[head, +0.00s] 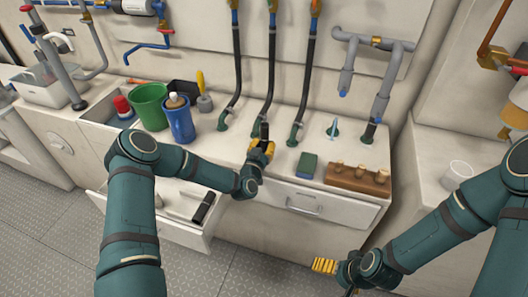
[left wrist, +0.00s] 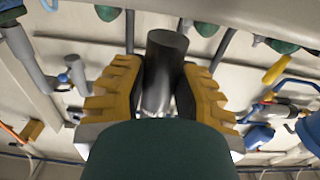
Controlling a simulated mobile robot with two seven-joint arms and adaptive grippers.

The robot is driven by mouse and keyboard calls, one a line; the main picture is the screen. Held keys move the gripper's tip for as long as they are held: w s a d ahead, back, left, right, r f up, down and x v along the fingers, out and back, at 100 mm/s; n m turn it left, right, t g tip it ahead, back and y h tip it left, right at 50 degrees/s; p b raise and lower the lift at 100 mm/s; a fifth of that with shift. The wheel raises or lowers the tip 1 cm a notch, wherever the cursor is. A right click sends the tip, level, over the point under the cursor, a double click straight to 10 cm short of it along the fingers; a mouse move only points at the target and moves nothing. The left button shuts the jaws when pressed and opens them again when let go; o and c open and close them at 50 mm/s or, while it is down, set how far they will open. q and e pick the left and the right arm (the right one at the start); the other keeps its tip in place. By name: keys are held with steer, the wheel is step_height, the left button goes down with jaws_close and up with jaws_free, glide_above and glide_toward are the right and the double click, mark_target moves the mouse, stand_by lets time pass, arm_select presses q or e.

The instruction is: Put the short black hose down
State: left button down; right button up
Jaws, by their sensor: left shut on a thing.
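My left gripper (head: 262,149) is shut on the short black hose (head: 264,131) and holds it upright above the white counter, near its front edge. In the left wrist view the dark end of the hose (left wrist: 164,75) sits between the yellow finger pads of the left gripper (left wrist: 158,92). Whether the hose touches the counter cannot be told. My right gripper (head: 325,265) is low in front of the counter, over the floor, with its yellow fingers seen from the side; I see nothing in it.
An open drawer (head: 178,232) below the counter holds a black cylindrical item (head: 203,208). A green bucket (head: 150,107) and a blue container (head: 179,122) stand left of the gripper. A green sponge (head: 307,166) and a wooden rack (head: 357,181) lie to the right. Fixed black hoses (head: 272,70) rise behind.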

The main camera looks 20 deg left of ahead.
arm_select(q)
step_height(320, 180, down, 2)
steer(key=shift+f, duration=0.25)
steer(key=shift+f+b, duration=0.1)
steer(key=shift+b, duration=0.25)
steer(key=c, duration=0.8)
jaws_free()
steer(key=shift+o, duration=0.2)
